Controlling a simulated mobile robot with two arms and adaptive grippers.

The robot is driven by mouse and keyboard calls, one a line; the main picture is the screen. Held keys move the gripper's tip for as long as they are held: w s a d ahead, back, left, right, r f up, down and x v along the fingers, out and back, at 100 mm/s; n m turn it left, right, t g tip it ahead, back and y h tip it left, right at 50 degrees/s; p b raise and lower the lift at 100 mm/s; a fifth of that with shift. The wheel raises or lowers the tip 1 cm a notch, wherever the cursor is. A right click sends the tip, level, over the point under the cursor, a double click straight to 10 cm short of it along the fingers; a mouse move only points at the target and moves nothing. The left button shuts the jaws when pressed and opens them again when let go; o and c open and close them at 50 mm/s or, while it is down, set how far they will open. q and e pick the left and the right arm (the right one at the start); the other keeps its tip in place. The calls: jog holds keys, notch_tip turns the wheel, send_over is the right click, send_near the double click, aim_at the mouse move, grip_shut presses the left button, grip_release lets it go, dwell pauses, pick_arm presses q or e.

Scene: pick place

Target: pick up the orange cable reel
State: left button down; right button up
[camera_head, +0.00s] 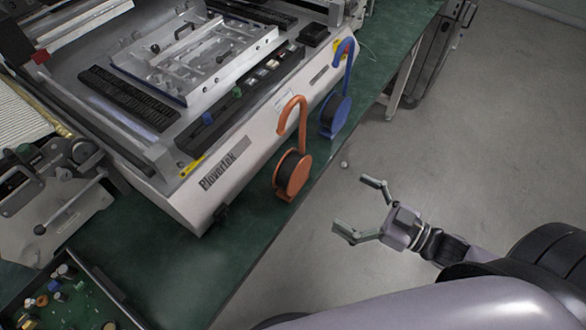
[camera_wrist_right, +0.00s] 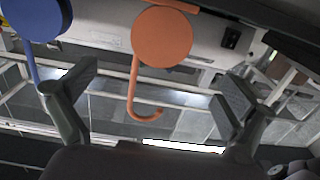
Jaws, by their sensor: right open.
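The orange cable reel (camera_head: 289,172) has a round dark drum and a tall hooked orange strip. It stands upright on the green table at the front of the white machine. My right gripper (camera_head: 357,207) is open and empty, to the right of the reel and apart from it, past the table's edge. In the right wrist view the orange reel (camera_wrist_right: 161,38) shows upside down, hook downward, between the two open fingers (camera_wrist_right: 150,103) and beyond them. My left gripper is not in view.
A blue cable reel (camera_head: 335,115) stands behind and right of the orange one; it also shows in the wrist view (camera_wrist_right: 36,18). The white machine (camera_head: 225,170) is close behind both. Open floor (camera_head: 440,140) is at right.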

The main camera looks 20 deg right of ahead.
aim_at(301, 173)
jog(key=x, duration=0.9)
jog(key=shift+w+a, duration=0.15)
jog(key=shift+w, duration=0.1)
jog(key=p+x, duration=0.1)
jog(key=x, duration=0.3)
jog(key=shift+w+a+r, duration=0.15)
jog(key=shift+a, duration=0.2)
jog(key=shift+w+a, duration=0.2)
jog(key=shift+w, duration=0.05)
jog(key=c, duration=1.5)
jog(key=shift+c, duration=0.2)
jog(key=shift+r, duration=0.15)
